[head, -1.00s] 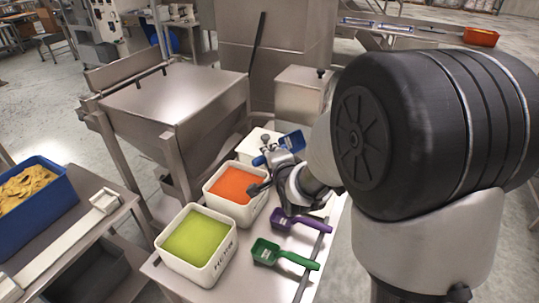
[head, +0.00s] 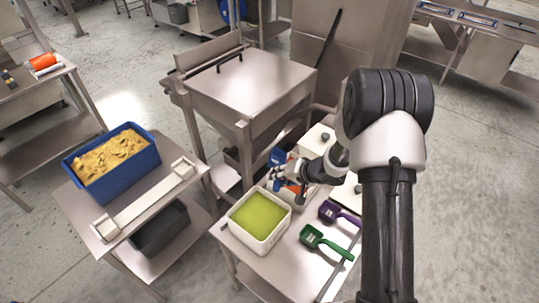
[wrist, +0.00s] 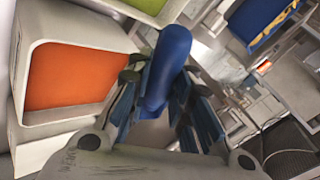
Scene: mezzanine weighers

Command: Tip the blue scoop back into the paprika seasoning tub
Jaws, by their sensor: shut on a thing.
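My gripper (head: 287,176) is shut on the blue scoop (head: 277,156), which is above the far side of the orange-filled paprika tub (head: 300,190). In the head view my gripper and wrist hide most of that tub. In the wrist view the blue scoop (wrist: 170,58) rises between the fingers of my gripper (wrist: 160,88), and its handle is the part that shows. The white paprika tub with its orange seasoning (wrist: 70,76) lies to the left of the fingers there. I cannot tell what the scoop holds or how far it is tilted.
A white tub of green seasoning (head: 261,216) stands in front of the paprika tub. A purple scoop (head: 332,212) and a green scoop (head: 316,238) lie on the table to the right. A blue bin of yellow chips (head: 112,163) stands on the left table. A steel hopper (head: 245,85) stands behind.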

